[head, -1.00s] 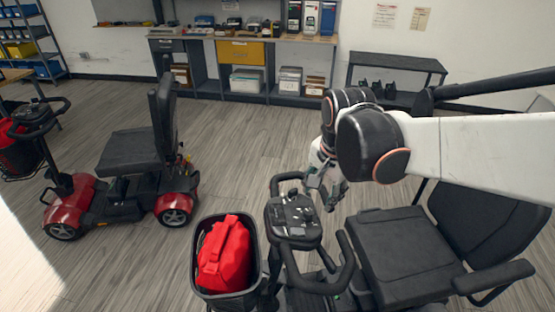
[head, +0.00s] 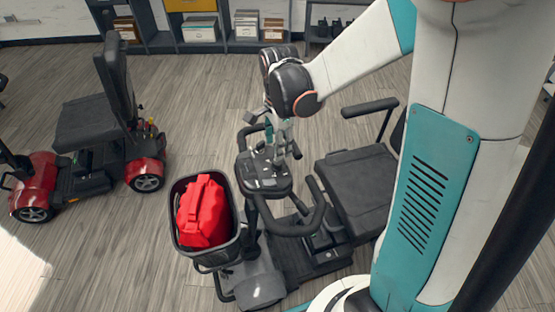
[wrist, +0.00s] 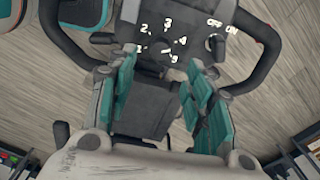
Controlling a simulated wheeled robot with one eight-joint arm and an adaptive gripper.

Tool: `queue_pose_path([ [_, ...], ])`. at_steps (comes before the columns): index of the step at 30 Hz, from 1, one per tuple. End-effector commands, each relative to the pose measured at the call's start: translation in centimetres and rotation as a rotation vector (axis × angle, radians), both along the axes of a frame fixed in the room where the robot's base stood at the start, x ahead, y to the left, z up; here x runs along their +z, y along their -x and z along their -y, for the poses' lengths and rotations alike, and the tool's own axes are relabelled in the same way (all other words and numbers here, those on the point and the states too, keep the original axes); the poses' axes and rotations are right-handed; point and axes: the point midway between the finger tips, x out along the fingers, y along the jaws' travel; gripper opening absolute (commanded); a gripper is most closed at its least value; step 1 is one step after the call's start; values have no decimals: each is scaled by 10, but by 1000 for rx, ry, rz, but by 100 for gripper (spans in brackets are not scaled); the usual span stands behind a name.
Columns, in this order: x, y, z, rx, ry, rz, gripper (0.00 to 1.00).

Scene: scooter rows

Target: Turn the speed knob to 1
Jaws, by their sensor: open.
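The scooter's dark control panel (head: 262,178) is on the handlebar column of the near scooter, left of its seat. In the wrist view the panel (wrist: 198,22) shows white numbers 1 to 5 in an arc around the speed knob (wrist: 162,42). The knob is dark, and I cannot tell which number it points to. An OFF/ON switch (wrist: 214,42) is to the right of the numbers. My gripper (head: 277,155) is over the panel, pointing down. In the wrist view its teal-padded fingers (wrist: 157,64) are apart with nothing between them, on either side below the number dial.
A basket (head: 184,250) holding a red bag (head: 203,212) is in front of the panel. Black handlebar loops (head: 313,210) surround the panel, and the seat (head: 352,178) is to the right. A red scooter (head: 95,140) stands at left with open floor between.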

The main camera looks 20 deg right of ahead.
Motion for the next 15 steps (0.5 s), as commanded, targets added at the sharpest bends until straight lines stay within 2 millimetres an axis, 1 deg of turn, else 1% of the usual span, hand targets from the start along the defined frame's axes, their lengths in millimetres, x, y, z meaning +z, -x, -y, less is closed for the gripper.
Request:
queue_pose_path([
  [1, -14, 0, 0, 0, 0, 0, 47],
  [6, -44, -1, 0, 1, 0, 0, 47],
  [10, -61, -1, 0, 1, 0, 0, 47],
  [15, -72, -1, 0, 1, 0, 0, 47],
])
